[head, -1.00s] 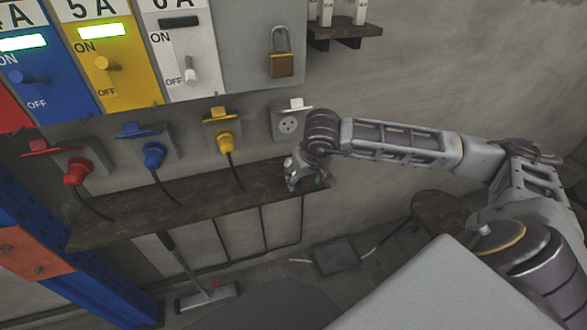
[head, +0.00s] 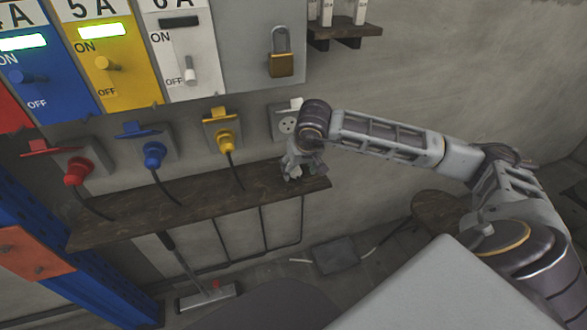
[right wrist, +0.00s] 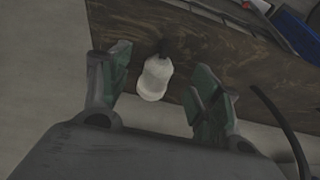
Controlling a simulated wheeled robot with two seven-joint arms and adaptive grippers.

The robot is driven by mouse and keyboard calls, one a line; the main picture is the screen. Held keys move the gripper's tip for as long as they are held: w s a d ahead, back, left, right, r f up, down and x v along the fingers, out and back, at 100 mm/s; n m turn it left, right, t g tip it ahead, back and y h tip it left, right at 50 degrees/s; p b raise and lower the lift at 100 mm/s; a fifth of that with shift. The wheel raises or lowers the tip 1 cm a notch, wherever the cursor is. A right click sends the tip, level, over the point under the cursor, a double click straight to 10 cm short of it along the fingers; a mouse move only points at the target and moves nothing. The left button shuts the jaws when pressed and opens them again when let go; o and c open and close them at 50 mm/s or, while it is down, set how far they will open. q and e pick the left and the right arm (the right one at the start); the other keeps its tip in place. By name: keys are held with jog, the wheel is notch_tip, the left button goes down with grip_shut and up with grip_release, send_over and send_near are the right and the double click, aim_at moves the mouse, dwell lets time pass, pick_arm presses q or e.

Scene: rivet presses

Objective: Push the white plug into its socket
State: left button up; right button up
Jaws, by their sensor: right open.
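The white plug (right wrist: 155,80) lies on the dark wooden shelf (head: 205,203), with a dark part at its far end. In the right wrist view it sits between the two spread fingers of my right gripper (right wrist: 160,65), apart from both. In the head view the gripper (head: 298,168) is low over the right end of the shelf and largely hides the plug. The white socket (head: 287,125), with its flap raised, is on the wall just above the gripper; my wrist covers its right part. My left gripper is not in view.
Red (head: 77,172), blue (head: 154,154) and yellow (head: 226,142) plugs sit in sockets to the left, their cords hanging to the shelf. Switch panels and a padlock (head: 281,64) are above. A small shelf (head: 345,31) is at upper right. The wall right of my arm is bare.

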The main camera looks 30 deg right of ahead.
jog(key=shift+w+d, duration=0.2)
jog(key=shift+w, duration=0.65)
jog(key=shift+w+d, duration=0.15)
jog(key=shift+w, duration=0.65)
jog(key=shift+b+x, duration=0.3)
jog(key=shift+x, duration=1.3)
jog(key=shift+w+r, duration=0.1)
jog(key=shift+w, duration=0.1)
jog(key=c, duration=1)
